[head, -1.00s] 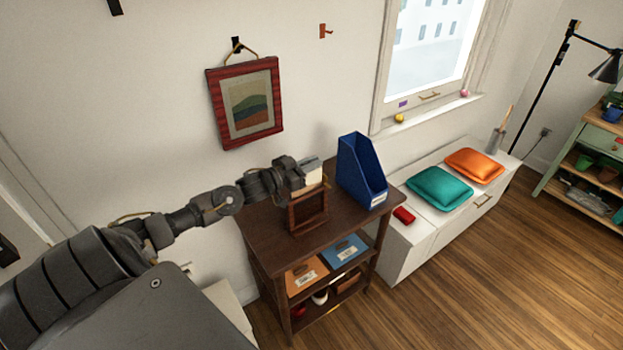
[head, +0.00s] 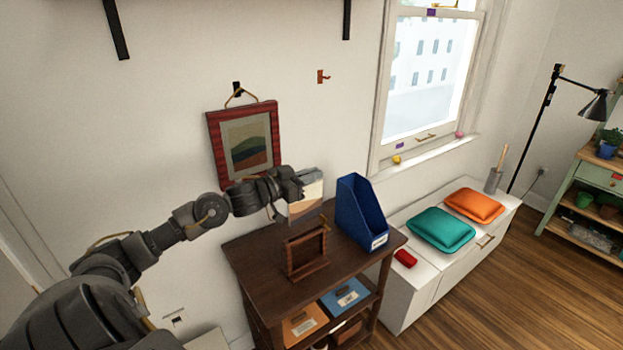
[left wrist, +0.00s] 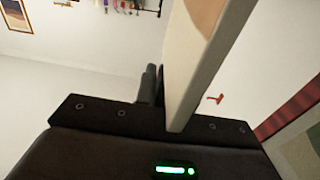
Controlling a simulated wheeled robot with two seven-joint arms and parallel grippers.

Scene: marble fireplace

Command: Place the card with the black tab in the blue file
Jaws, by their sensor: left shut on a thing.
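My left gripper (head: 288,188) is shut on a pale card (head: 306,193), which it holds upright above the dark wooden shelf unit. In the left wrist view the card (left wrist: 200,65) stands between the fingers as a cream slab with a tan patch. I cannot make out a black tab on it. The blue file (head: 362,218) stands on the shelf unit's top, to the right of the card and apart from it, with a white label low on its front. My right gripper is not in view.
A small brown wooden rack (head: 306,252) stands on the shelf unit's top (head: 253,262), just left of the blue file. A framed picture (head: 245,146) hangs behind my gripper. A white bench (head: 408,282) with a red object (head: 405,258) and cushions is at right.

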